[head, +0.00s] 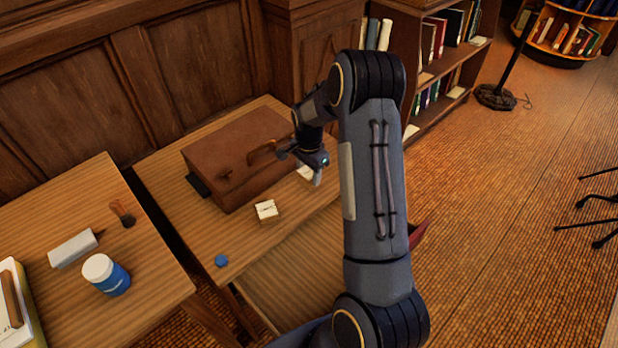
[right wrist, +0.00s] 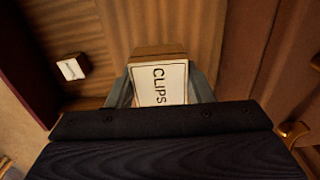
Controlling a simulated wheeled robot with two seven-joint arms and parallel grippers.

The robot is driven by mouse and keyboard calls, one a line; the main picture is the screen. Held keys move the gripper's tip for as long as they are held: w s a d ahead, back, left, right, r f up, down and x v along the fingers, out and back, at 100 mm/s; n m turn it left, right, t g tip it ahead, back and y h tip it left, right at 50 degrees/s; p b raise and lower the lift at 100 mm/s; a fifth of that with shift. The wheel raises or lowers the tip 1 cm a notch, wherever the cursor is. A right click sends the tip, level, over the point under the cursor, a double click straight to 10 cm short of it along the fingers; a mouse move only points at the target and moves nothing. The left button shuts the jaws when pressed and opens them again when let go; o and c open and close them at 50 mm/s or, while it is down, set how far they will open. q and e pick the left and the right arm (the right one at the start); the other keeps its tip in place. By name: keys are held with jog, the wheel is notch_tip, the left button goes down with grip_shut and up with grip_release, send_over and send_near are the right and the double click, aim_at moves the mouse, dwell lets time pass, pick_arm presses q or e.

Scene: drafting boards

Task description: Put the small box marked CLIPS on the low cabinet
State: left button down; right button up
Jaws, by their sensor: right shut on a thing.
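My right gripper (head: 316,174) is low over the right-hand table, just right of the brown wooden case. It is shut on the small CLIPS box (right wrist: 158,84), which has a white label with black letters and a wooden-coloured edge. The box sits between both fingers in the right wrist view. In the head view only a pale bit of it (head: 305,172) shows beside the gripper; I cannot tell whether it touches the table. I cannot pick out the low cabinet for certain. My left gripper is not in view.
A second small white-topped box (head: 266,210) stands in front of the brown case (head: 235,160); it also shows in the right wrist view (right wrist: 72,67). A blue cap (head: 221,261) lies near the table edge. A bookshelf (head: 440,60) stands behind my arm. The left table holds a blue jar (head: 108,276).

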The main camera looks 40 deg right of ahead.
aim_at(309, 179)
jog(key=shift+w+d+f, duration=0.15)
jog(key=shift+f, duration=1.65)
jog(key=shift+f, duration=0.25)
jog(key=o, duration=1)
jog(key=shift+r, duration=0.1)
